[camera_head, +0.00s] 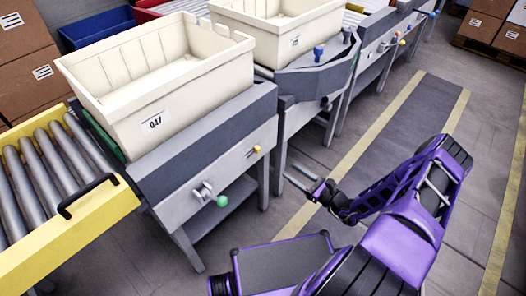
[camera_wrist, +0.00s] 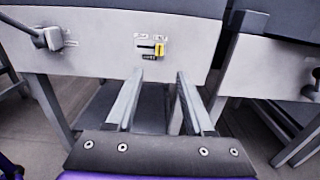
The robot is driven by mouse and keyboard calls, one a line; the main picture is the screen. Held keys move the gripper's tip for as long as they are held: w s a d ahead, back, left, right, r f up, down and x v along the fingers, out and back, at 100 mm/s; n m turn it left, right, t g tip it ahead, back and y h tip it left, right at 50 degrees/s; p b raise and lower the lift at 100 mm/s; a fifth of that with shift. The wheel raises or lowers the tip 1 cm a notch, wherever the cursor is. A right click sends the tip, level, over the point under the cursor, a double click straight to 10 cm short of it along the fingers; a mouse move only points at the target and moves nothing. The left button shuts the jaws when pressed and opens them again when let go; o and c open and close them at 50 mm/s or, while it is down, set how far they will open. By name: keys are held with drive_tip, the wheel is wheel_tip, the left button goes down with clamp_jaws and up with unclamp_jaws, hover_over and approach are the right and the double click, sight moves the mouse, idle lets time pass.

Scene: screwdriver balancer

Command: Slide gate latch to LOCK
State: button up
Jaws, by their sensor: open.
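The gate latch (camera_wrist: 160,49) is a small yellow tab at the right end of a short dark horizontal slot on the grey front panel, in the wrist view. Small labels sit above and below the slot, too small to read. In the head view the latch (camera_head: 257,149) is a yellow spot on the panel under the tote numbered 047. My gripper (camera_wrist: 160,72) is open and empty, its two fingers pointing at the panel just below the latch. In the head view my gripper (camera_head: 299,175) is in front of the station, apart from the latch.
A lever with a green knob (camera_head: 222,201) sticks out of the same panel to the left; its grey mount (camera_wrist: 53,38) shows in the wrist view. A roller conveyor (camera_head: 40,175) with a yellow side is at far left. The floor aisle (camera_head: 400,130) at right is clear.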

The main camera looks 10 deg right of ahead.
sight(259, 150)
drive_tip(key=b+x, duration=0.1)
drive_tip(key=x, duration=1.4)
drive_tip(key=shift+f, duration=0.1)
drive_tip(key=shift+c, duration=0.3)
clamp_jaws()
idle(0.4)
